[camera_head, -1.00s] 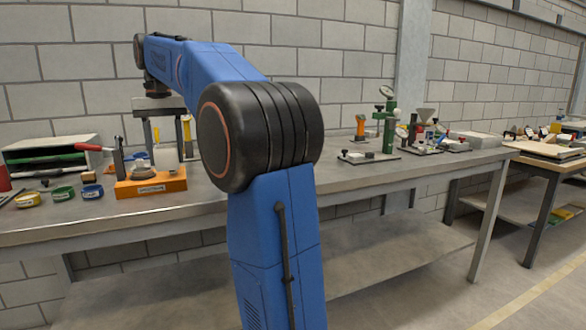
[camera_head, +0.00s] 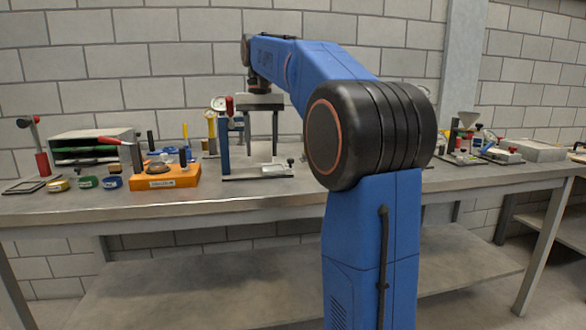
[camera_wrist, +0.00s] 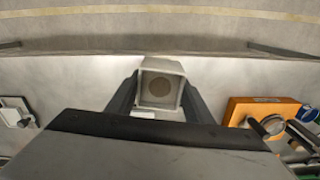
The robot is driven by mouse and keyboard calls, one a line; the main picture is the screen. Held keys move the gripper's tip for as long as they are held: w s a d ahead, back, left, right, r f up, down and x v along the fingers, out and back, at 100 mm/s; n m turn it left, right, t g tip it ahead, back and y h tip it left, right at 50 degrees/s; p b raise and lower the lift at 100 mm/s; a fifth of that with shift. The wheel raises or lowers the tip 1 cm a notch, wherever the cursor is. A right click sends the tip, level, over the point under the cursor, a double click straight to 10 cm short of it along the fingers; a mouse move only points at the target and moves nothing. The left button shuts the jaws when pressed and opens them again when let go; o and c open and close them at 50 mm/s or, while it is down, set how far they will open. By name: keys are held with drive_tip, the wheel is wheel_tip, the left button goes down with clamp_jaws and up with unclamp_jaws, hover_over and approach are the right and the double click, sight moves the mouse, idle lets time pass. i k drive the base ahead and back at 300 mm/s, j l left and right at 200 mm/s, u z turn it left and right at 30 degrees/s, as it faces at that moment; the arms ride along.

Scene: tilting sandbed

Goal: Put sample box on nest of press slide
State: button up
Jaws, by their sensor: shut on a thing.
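The sample box (camera_wrist: 163,84) is a pale grey box with a round brownish patch inside its open face, between the two dark fingers in the wrist view. My gripper (camera_wrist: 160,100) is shut on it. In the head view my gripper (camera_head: 261,150) points down above the bench, beside a blue upright stand (camera_head: 224,142) with a red top and a grey base plate (camera_head: 250,177). The box is hard to make out there. I cannot tell which fixture is the press slide; its nest is not clearly seen.
An orange block (camera_head: 165,180) stands left of the blue stand; it also shows in the wrist view (camera_wrist: 245,108). A red-handled lever, small coloured tubs (camera_head: 88,182) and a shelf box (camera_head: 92,146) are further left. A pale plate (camera_wrist: 14,112) lies left in the wrist view. My arm hides the bench's right-centre.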

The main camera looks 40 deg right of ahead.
sight(273, 168)
drive_tip(key=i+l+u, duration=0.1)
drive_tip(key=l, duration=0.3)
drive_tip(key=i+l, duration=0.15)
drive_tip(key=l, duration=0.25)
drive_tip(key=i+l+u, duration=0.15)
drive_tip(key=l, duration=0.25)
drive_tip(key=k, duration=0.05)
